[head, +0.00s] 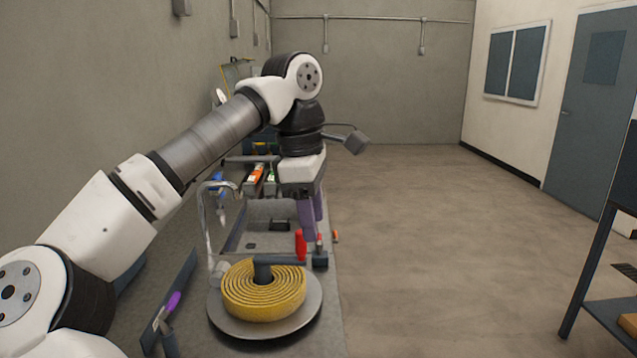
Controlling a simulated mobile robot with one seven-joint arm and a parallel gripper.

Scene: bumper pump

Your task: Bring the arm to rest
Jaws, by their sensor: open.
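My arm reaches from the lower left to the middle of the head view. My gripper (312,217) hangs down at its end with purple fingers, open, over the right side of the bench. I see nothing between the fingers. A red-handled tool (300,245) stands just below and in front of the gripper; I cannot tell whether they touch. A coiled yellow hose (264,304) lies on a round metal plate (222,320), nearer than the gripper.
The grey bench (330,318) also holds a metal faucet (206,225), a sink-like recess and several small tools behind the gripper. A dark shelf rack (590,260) stands at the right. The floor (430,240) between bench and rack is clear.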

